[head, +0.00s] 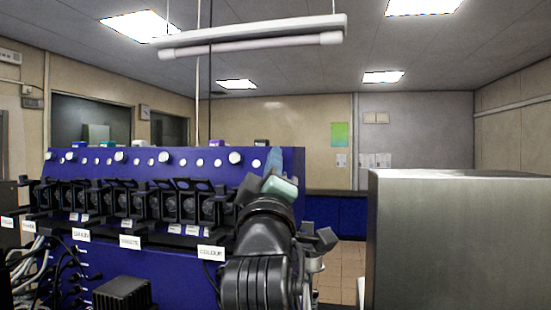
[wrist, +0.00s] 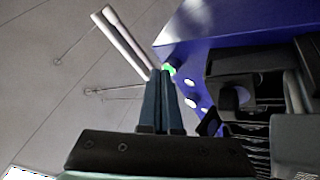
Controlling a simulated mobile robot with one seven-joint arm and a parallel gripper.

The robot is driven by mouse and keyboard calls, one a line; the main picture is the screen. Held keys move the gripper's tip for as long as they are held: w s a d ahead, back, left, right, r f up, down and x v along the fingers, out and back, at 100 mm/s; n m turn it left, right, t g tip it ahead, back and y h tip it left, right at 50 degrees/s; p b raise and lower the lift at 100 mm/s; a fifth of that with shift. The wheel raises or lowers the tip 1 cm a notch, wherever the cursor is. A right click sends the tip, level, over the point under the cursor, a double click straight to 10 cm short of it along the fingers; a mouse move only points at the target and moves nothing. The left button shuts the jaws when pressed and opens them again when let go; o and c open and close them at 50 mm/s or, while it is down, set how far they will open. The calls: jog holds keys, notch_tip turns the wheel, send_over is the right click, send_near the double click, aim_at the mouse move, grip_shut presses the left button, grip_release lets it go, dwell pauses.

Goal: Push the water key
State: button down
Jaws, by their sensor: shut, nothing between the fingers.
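The blue panel (head: 150,158) carries a row of round white keys (head: 235,157). I cannot tell by any label which is the water key. My gripper (head: 274,155) is shut and empty, raised at the right end of this row and covering part of the panel there. In the wrist view, the closed dark fingers (wrist: 161,76) point at the panel's corner. A round green-lit spot (wrist: 169,70) shows right at the fingertips, partly hidden by them. I cannot tell whether they touch. Other white keys (wrist: 190,83) lie to the right of the fingers.
A row of black pump-like units (head: 130,200) stands below the keys, and black housings (wrist: 250,75) show close right of the fingers. A large grey metal box (head: 460,235) stands at the right. Cables (head: 40,260) hang at lower left.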

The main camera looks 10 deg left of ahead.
jog(key=shift+w, duration=0.25)
jog(key=shift+s, duration=0.15)
jog(key=shift+s+r, duration=0.15)
jog(key=shift+s, duration=0.6)
jog(key=s, duration=0.2)
jog(key=s+r, duration=0.1)
jog(key=s, duration=0.2)
jog(key=shift+s+r, duration=0.3)
jog(key=shift+s, duration=0.05)
dwell(0.4)
